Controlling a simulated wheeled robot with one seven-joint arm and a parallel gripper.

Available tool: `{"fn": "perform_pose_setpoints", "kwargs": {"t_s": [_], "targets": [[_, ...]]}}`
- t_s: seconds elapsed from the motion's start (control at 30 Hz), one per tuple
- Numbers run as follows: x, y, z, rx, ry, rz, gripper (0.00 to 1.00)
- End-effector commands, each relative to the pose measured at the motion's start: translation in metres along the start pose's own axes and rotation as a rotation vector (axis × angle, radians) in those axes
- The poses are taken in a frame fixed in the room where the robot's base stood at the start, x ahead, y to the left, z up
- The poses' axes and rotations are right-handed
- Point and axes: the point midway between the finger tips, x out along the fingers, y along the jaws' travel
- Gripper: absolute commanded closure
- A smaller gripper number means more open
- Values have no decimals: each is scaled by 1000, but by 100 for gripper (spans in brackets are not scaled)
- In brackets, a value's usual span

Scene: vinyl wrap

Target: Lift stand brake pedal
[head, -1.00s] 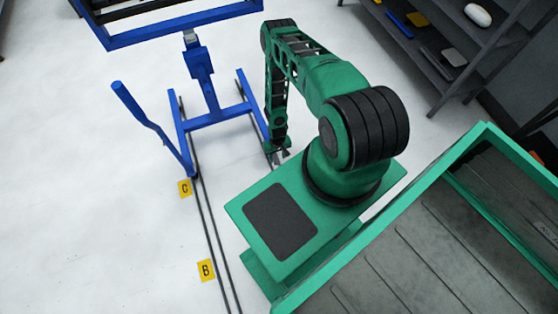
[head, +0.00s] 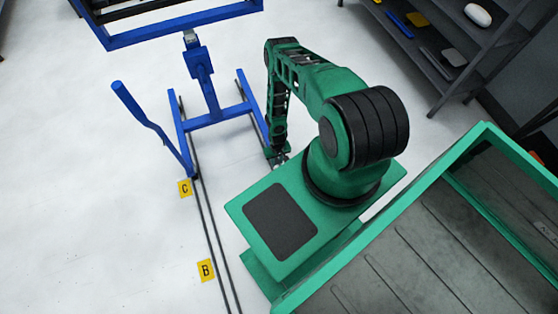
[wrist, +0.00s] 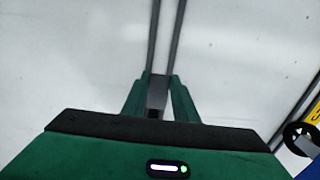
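The blue lift stand (head: 203,88) is upright at the upper left in the head view, its legs on dark floor rails. A blue lever (head: 140,117) slants up from its left leg. My gripper (head: 277,159) points down beside the foot of the right leg, low over the floor. In the wrist view my gripper's two green fingers (wrist: 159,92) stand apart, with a grey flat piece (wrist: 157,90) between them. I cannot tell for sure whether this piece is the brake pedal. No firm grip on it shows. A dark wheel (wrist: 301,139) and a blue part are at the right edge.
Floor rails (head: 209,231) run past yellow markers C (head: 185,188) and B (head: 206,270). A grey shelf rack (head: 440,75) with several items stands at the upper right. The floor at left is clear.

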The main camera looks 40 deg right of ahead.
Motion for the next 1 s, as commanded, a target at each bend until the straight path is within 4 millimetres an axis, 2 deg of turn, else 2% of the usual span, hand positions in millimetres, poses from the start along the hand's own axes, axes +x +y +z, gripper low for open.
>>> {"fn": "perform_pose_setpoints", "kwargs": {"t_s": [0.03, 0.1, 0.37, 1.0], "targets": [[0, 19, -6, 4, 2, 5, 96], [0, 10, -3, 0, 1, 5, 96], [-4, 6, -4, 0, -51, 10, 96], [-19, 6, -14, 2, -412, 11, 96]]}}
